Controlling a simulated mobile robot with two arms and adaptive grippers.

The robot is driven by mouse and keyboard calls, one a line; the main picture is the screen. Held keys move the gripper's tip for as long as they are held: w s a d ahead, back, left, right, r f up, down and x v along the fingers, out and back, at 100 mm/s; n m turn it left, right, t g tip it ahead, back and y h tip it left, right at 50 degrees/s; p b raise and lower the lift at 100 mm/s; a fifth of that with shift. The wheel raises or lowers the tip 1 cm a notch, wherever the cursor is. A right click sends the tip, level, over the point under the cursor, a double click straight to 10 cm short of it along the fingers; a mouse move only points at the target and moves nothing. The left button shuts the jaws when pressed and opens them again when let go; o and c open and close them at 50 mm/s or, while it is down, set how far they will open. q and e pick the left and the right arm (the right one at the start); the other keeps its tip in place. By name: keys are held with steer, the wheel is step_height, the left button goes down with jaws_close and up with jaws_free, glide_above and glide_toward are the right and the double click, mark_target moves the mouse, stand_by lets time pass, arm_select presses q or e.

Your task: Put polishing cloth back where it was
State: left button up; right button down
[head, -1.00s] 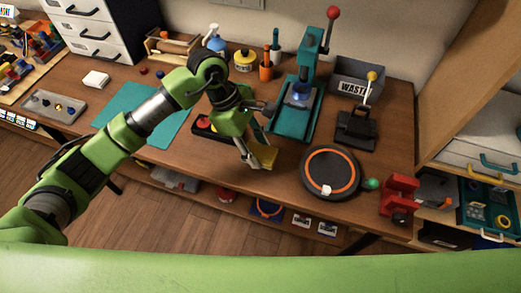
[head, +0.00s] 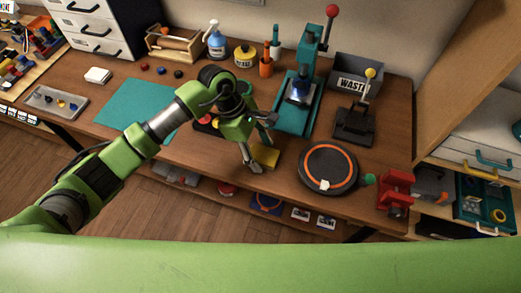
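A small yellow cloth-like piece (head: 266,156), which I take to be the polishing cloth, lies on the wooden bench top left of the round black turntable. My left gripper (head: 252,163) is pointed down at the cloth's left edge. Its grey fingers overlap or nearly touch that edge, and I cannot tell whether they hold it or how far apart they are. My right gripper is not in view.
A round black turntable with an orange ring (head: 327,169) is to the right. A teal press (head: 297,105) stands behind. A dark tray with red buttons (head: 204,124) is partly hidden by my arm. A teal mat (head: 135,103) lies left. A red vise (head: 394,188) sits at the right edge.

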arm_select(q)
steer(key=shift+r, duration=0.15)
steer(key=shift+w+a+r, duration=0.1)
steer(key=shift+r, duration=0.05)
steer(key=b+v, duration=0.3)
steer(key=v, duration=0.8)
steer(key=shift+r+b, duration=0.35)
steer(key=shift+b, duration=0.05)
